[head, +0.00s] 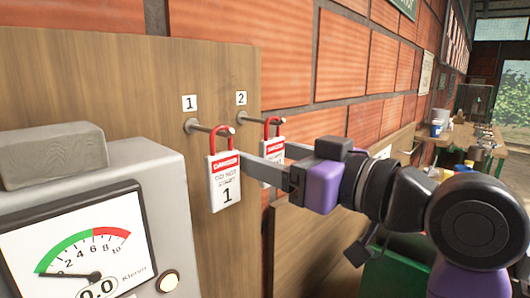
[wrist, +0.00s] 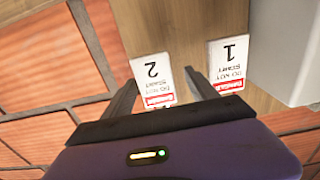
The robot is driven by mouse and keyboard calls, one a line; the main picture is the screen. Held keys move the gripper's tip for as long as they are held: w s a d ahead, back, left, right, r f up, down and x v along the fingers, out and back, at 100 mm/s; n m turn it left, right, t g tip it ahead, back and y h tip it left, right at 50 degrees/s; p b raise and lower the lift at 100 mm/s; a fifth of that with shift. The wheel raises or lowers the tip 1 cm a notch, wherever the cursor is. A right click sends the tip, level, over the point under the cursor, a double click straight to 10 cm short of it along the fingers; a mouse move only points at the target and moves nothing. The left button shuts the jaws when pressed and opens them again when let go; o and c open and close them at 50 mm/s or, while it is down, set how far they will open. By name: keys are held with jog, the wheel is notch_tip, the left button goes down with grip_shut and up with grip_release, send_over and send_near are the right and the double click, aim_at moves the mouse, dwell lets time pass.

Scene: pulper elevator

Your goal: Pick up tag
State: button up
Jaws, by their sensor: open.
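Two white tags with red "DANGER" bands and red shackles hang from metal pegs on a wooden board. Tag 1 (head: 225,190) hangs on the left peg; it also shows upside down at right in the wrist view (wrist: 229,62). Tag 2 (head: 274,146) hangs on the right peg, partly hidden behind my gripper in the head view. My gripper (head: 266,157) is open and comes in from the right. In the wrist view, tag 2 (wrist: 152,76) appears between the two fingertips (wrist: 161,80); I cannot tell whether either finger touches it.
The wooden board (head: 130,80) carries pegs labelled 1 and 2. A grey meter box (head: 160,215) with a dial and a grey block (head: 52,155) on top stands at front left. A brick wall (head: 340,60) runs behind, with a cluttered bench (head: 462,136) farther right.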

jog(key=shift+p+x, duration=0.35)
jog(key=shift+x, duration=1.25)
jog(key=c, duration=1.4)
jog(key=shift+d+r, duration=0.1)
